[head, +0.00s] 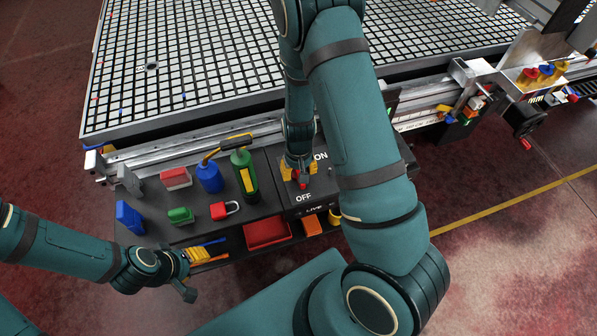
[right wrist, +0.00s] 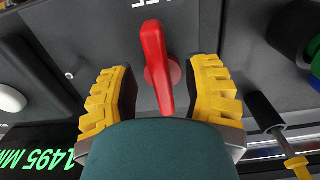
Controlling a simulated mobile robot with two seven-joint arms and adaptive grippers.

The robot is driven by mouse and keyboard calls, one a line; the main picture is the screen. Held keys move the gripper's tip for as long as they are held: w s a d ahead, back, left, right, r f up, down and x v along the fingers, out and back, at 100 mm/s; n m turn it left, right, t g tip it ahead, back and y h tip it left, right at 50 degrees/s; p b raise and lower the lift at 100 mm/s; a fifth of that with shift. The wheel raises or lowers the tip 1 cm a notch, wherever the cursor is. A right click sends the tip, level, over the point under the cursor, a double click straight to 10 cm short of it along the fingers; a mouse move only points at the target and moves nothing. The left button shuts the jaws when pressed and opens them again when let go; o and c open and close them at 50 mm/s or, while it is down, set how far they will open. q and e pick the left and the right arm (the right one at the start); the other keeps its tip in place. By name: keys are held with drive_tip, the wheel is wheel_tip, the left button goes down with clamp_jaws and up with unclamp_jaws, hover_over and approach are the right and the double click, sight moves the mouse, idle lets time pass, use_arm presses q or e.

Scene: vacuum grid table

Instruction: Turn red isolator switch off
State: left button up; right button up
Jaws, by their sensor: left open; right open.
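The red isolator switch handle (head: 303,185) sits on a dark panel (head: 330,187) between the ON and OFF labels in the head view. In the right wrist view the red handle (right wrist: 154,55) lies lengthwise between two yellow fingers, with a gap on each side. My right gripper (head: 299,172) is open around the handle, at the panel; it also shows in the right wrist view (right wrist: 160,95). My arm hides part of the panel in the head view. My left gripper (head: 205,253) is open and empty near the front left of the bench, away from the switch.
A red bin (head: 267,234) is below. The large grid table (head: 190,65) is behind.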

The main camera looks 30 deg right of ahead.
wheel_tip(320, 180, up, 11)
idle(0.3)
idle(0.5)
drive_tip(key=shift+n+y, duration=0.5)
drive_tip(key=shift+y, duration=0.3)
drive_tip(key=s+a+f, duration=0.1)
drive_tip(key=a+f, duration=0.1)
drive_tip(key=f, duration=0.1)
drive_tip(key=s+a+f, duration=0.2)
drive_tip(key=a+f, duration=0.1)
drive_tip(key=s+a+f, duration=0.2)
drive_tip(key=f, duration=0.1)
drive_tip(key=shift+a+f, duration=0.3)
drive_tip(key=shift+a, duration=0.1)
drive_tip(key=s+a+f+t+y, duration=0.1)
drive_tip(key=s+a, duration=0.3)
drive_tip(key=a, duration=0.4)
drive_tip(key=shift+a+f+t+y, duration=0.2)
drive_tip(key=shift+f+t+y, duration=0.1)
drive_tip(key=shift+f+y, duration=0.35)
